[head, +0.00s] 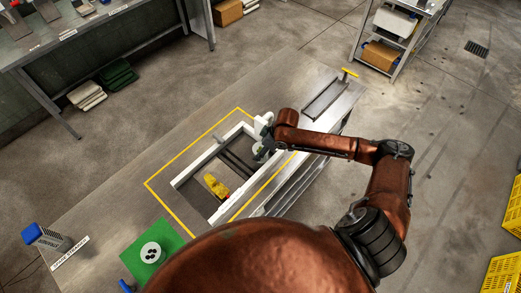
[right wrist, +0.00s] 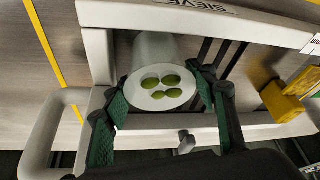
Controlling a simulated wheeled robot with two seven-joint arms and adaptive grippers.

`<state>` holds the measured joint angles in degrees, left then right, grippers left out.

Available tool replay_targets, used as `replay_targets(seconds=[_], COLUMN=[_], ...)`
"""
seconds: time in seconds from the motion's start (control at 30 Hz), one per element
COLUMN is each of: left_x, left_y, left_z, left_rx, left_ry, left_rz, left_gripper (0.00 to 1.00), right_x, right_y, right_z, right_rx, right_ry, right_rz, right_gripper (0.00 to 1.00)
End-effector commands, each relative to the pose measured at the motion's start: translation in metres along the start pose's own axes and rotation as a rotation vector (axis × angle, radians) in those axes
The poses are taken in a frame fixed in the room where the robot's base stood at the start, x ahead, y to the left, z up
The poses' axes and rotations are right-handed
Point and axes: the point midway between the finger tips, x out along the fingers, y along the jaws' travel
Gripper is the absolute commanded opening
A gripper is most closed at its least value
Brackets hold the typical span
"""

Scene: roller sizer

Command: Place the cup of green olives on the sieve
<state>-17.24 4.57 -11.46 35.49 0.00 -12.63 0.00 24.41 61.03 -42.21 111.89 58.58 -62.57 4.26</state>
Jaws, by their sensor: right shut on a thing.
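The cup of green olives (right wrist: 146,101) is white, with several green olives visible in its mouth in the right wrist view. My right gripper (right wrist: 161,96) has its green-padded fingers on both sides of the cup and is shut on it. The sieve (right wrist: 104,50) is a light frame with dark bars, and its lettering shows at the top. In the head view the right gripper (head: 263,143) is over the far right end of the sieve frame (head: 205,158), with the cup partly hidden by it. I cannot tell whether the cup touches the bars. My left gripper is not in view.
A yellow part (head: 216,186) sits inside the near end of the frame. A white cup with dark contents (head: 152,254) stands on a green mat (head: 178,240). A blue-topped container (head: 44,236) stands at the left.

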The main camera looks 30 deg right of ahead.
Motion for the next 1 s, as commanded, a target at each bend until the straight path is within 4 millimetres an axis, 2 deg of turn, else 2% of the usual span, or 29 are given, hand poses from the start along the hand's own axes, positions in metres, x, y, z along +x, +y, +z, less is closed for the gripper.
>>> replay_targets(seconds=[0.1, 0.13, 0.23, 0.53, 0.63, 0.77, 1.0], left_x=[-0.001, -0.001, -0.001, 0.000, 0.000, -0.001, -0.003], left_y=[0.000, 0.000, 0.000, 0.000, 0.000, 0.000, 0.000], left_z=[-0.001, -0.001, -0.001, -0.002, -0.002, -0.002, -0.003], left_rx=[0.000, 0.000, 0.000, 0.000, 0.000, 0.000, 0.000], left_ry=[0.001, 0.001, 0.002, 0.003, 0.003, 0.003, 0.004], left_rz=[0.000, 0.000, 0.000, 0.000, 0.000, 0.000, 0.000], left_gripper=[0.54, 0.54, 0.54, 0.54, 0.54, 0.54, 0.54], right_x=[0.002, 0.002, 0.002, 0.001, -0.007, -0.028, -0.079], right_y=[0.000, 0.000, 0.000, 0.000, 0.001, 0.001, 0.001], right_z=[0.000, 0.001, 0.001, 0.000, 0.000, 0.000, 0.000], right_rx=[0.000, 0.000, 0.000, 0.000, -0.001, -0.003, -0.002], right_ry=[0.001, 0.000, 0.000, 0.000, 0.000, 0.000, 0.000], right_rz=[0.000, 0.000, 0.000, 0.001, 0.002, 0.003, 0.003], right_gripper=[0.24, 0.53, 0.59, 0.60, 0.60, 0.60, 0.60])
